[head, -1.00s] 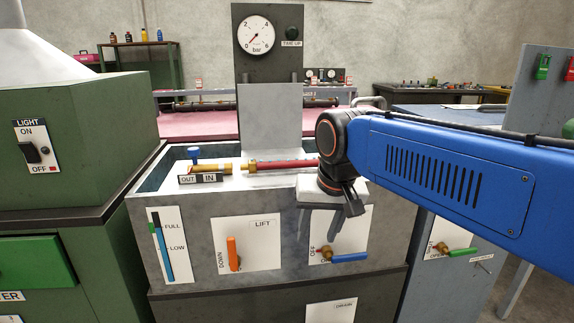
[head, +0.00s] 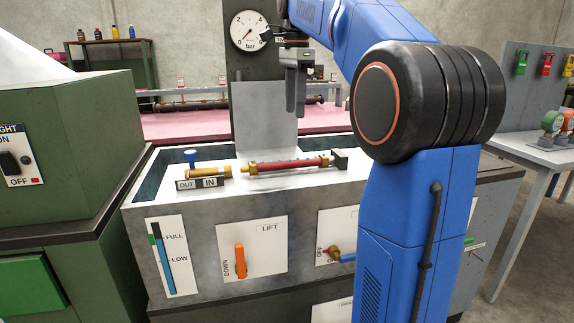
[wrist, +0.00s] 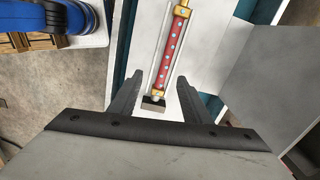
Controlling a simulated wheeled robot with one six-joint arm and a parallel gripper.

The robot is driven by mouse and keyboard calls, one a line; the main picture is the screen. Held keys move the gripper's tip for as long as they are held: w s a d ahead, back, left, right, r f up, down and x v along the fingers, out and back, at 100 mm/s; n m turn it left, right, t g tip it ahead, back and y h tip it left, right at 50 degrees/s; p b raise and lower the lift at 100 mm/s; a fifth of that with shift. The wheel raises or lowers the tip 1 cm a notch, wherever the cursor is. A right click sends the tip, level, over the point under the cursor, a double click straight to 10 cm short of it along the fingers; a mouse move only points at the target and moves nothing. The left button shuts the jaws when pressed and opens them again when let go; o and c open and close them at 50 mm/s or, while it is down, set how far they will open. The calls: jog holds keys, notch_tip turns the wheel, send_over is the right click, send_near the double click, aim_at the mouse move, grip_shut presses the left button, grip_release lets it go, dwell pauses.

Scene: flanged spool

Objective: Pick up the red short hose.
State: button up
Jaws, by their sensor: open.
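The red short hose (head: 294,165) has brass ends and lies on the white top of the grey tank, between the brass IN fitting and a small dark block. In the wrist view the hose (wrist: 173,52) runs away from between the fingers, with light dots along it. My gripper (head: 296,112) points down above the hose, well clear of it. In the wrist view my gripper (wrist: 158,82) is open and empty, its two dark fingers on either side of the line of the hose's near end.
The brass OUT/IN fitting (head: 208,173) with a blue knob sits left of the hose. The small dark block (head: 340,158) stands at its right end. An upright grey plate (head: 264,115) and a pressure gauge (head: 248,32) rise behind. An orange lift lever (head: 240,260) is on the front.

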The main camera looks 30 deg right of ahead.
jog(key=w+d+m, duration=0.1)
jog(key=w, duration=0.1)
send_over(293, 160)
jog(key=f, duration=1)
jog(key=shift+s+f, duration=0.2)
jog(key=shift+f, duration=0.1)
jog(key=shift+w+f, duration=0.15)
jog(key=shift+f, duration=2.75)
grip_shut()
